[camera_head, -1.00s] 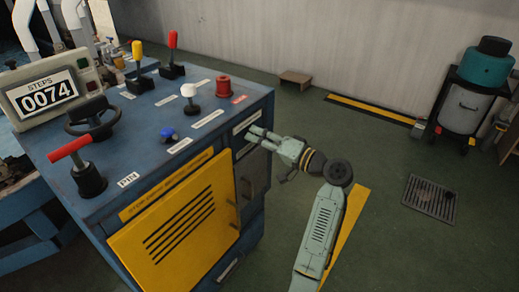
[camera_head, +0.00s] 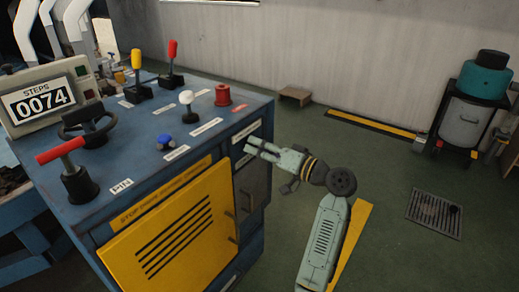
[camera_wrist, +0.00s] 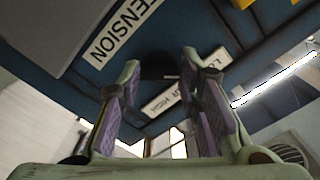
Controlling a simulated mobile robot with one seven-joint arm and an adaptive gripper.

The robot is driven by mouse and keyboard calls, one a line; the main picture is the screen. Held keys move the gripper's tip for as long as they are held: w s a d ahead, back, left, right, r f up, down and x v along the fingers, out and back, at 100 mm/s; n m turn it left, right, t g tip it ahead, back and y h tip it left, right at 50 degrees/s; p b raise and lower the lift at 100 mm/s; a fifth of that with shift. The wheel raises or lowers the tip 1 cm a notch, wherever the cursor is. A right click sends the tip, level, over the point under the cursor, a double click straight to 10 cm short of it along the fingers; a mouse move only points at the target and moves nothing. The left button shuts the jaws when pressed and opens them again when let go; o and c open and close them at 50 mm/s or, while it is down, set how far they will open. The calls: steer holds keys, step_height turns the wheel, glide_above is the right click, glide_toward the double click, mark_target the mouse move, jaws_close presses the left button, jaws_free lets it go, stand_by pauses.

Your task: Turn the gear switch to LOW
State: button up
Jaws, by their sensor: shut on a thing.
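The gear switch is a dark knob (camera_wrist: 158,66) between my fingertips in the wrist view. Its outline is mostly lost in shadow. A white label reading partly "LO", "R" and "HIGH" (camera_wrist: 170,97) runs beside it, partly covered by my fingers. My gripper (camera_head: 250,146) reaches the right-hand face of the blue console (camera_head: 105,185), just below its top edge. The head view does not show the knob. In the wrist view my gripper (camera_wrist: 160,80) has its two purple-padded fingers on either side of the knob, closed on it. The switch's setting cannot be read.
A "TENSION" label (camera_wrist: 123,30) lies left of the knob.

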steer(key=o, duration=1.1)
steer(key=shift+o, duration=0.2)
steer(key=shift+d, duration=0.1)
steer(key=v, duration=1.2)
